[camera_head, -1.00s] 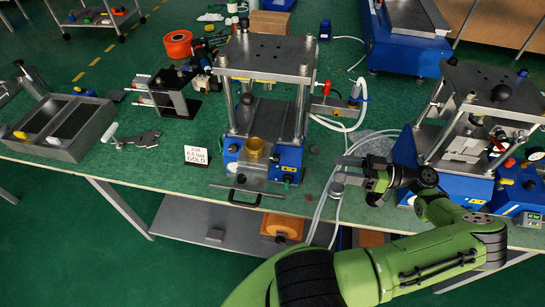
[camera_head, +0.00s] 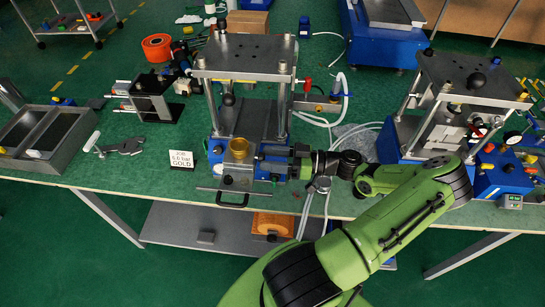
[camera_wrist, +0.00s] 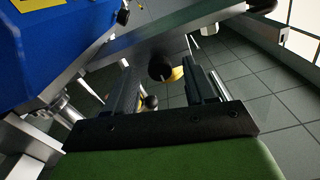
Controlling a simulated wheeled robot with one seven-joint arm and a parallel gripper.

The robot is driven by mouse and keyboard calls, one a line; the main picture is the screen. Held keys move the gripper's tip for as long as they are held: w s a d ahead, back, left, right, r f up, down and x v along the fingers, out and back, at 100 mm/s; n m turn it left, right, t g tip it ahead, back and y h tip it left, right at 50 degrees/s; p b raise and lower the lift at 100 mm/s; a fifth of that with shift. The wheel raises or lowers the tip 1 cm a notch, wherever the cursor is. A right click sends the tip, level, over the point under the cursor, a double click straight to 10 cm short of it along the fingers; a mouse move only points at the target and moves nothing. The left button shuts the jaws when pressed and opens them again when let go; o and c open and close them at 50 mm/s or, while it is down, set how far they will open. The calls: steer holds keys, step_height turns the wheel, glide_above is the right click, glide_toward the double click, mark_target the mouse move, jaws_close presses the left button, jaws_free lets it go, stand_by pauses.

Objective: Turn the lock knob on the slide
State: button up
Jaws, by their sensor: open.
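The press (camera_head: 245,55) stands on the bench with its metal slide (camera_head: 238,177) sticking out at the front, a brass cup (camera_head: 237,150) on it. A small dark knob (camera_head: 228,180) shows on the slide's front. My gripper (camera_head: 268,162) is beside the slide on its right, pointing left across it. In the wrist view my gripper (camera_wrist: 161,58) is open, and a round black knob (camera_wrist: 160,68) with a yellow part behind it appears between the fingers. I cannot tell whether the fingers touch it. A smaller dark ball (camera_wrist: 150,102) shows lower down.
The slide's black handle (camera_head: 232,203) overhangs the bench's front edge. The press's blue base (camera_wrist: 60,45) is close on the left in the wrist view. A second press (camera_head: 470,85) stands to the right.

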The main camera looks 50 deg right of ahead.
jaws_close()
steer(key=shift+m, duration=0.3)
steer(key=shift+m+p, duration=4.1)
steer(key=shift+m, duration=10.4)
steer(key=shift+f, duration=0.1)
